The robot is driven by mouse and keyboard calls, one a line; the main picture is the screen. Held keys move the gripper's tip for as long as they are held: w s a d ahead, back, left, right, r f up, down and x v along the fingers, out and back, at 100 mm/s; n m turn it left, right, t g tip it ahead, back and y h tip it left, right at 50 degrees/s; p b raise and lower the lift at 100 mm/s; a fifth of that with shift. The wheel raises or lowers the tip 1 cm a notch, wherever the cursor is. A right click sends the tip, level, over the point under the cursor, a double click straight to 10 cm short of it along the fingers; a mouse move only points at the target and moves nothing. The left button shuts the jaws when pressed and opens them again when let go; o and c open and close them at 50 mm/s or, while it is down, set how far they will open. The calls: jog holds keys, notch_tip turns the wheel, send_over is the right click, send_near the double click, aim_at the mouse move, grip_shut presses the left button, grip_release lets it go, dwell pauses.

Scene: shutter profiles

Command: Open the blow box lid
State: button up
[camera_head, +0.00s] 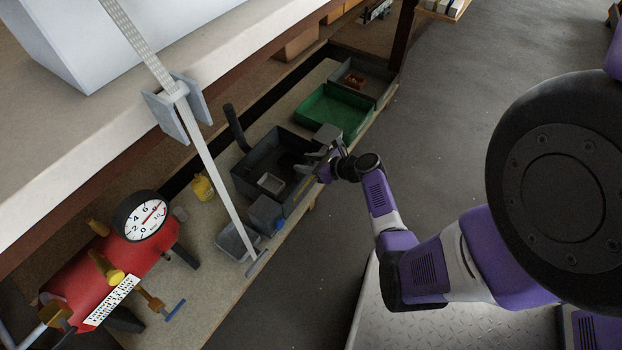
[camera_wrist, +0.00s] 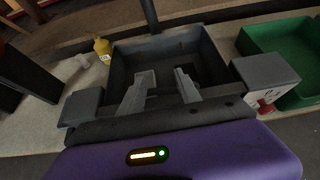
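The blow box (camera_head: 253,158) appears to be the dark grey box with a dark upright tube (camera_head: 236,128) at its back, on the low shelf. In the wrist view the grey box (camera_wrist: 207,45) lies directly ahead, its walls around a dark recess. I cannot tell which part is its lid. My gripper (camera_head: 327,158) is at the box's right, front-facing side. In the wrist view my gripper (camera_wrist: 163,83) has two grey fingers clearly apart, with nothing seen between them, overlapping the box's near part. Whether they touch it cannot be told.
A green tray (camera_head: 335,110) and grey bin (camera_head: 360,80) stand beyond the box. A yellow bottle (camera_head: 202,188), small grey bin (camera_head: 236,243) and red gauged tank (camera_head: 110,265) are on the other side. A workbench (camera_head: 235,45) overhangs. The floor (camera_head: 470,110) at right is clear.

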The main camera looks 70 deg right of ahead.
jog(key=s+f, duration=0.1)
jog(key=f, duration=0.1)
jog(key=s+a+f, duration=0.1)
jog(key=shift+s+a+f, duration=0.2)
jog(key=shift+f, duration=0.15)
jog(key=shift+s, duration=0.15)
notch_tip(320, 180, up, 8)
jog(key=f+p, duration=0.1)
jog(key=p, duration=0.3)
send_over(302, 174)
jog(key=s, duration=0.2)
jog(key=shift+s+r+p, duration=0.2)
jog(key=shift+r+p, duration=0.75)
jog(key=shift+s+r+p, duration=0.25)
jog(key=shift+r+p, duration=0.65)
jog(key=shift+p, duration=0.1)
jog(key=shift+s+r+p, duration=0.2)
jog(key=shift+r+p, duration=0.75)
jog(key=shift+d, duration=0.1)
